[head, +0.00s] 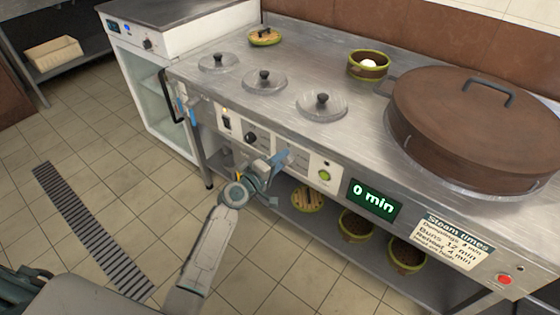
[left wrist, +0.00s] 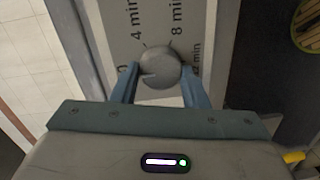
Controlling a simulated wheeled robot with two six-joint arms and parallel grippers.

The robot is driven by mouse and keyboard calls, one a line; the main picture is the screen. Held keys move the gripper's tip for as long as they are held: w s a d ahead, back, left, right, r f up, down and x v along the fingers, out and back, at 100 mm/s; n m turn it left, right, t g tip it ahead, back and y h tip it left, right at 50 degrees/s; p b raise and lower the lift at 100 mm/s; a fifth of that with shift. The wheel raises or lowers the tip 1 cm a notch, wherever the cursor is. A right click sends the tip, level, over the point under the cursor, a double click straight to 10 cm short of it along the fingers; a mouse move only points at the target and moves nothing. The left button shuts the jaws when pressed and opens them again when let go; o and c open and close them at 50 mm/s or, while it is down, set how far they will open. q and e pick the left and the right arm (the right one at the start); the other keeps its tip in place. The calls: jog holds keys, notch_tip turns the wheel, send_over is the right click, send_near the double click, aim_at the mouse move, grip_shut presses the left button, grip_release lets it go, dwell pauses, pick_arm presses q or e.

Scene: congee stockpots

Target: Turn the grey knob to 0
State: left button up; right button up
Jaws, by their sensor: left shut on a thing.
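The grey knob (left wrist: 160,67) sits between the two blue fingers of my left gripper (left wrist: 160,88) in the left wrist view. The fingers are shut on its sides. The plate also shows 4 min, 8 min and 12 min marks. In the head view my left gripper (head: 270,168) is at the front panel and hides the knob. The green display (head: 374,199) reads 0 min. My right gripper is not in view.
A black knob (head: 250,137) is left of my gripper on the panel, and a green button (head: 324,175) is to its right. A red button (head: 504,279) is at the far right. A large brown lid (head: 470,120) and steel lids (head: 321,104) are on the counter above.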

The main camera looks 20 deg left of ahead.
pick_arm(q)
jog(key=o, duration=1)
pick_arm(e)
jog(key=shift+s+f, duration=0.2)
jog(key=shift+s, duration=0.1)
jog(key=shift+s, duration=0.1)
pick_arm(q)
jog(key=v, duration=1.1)
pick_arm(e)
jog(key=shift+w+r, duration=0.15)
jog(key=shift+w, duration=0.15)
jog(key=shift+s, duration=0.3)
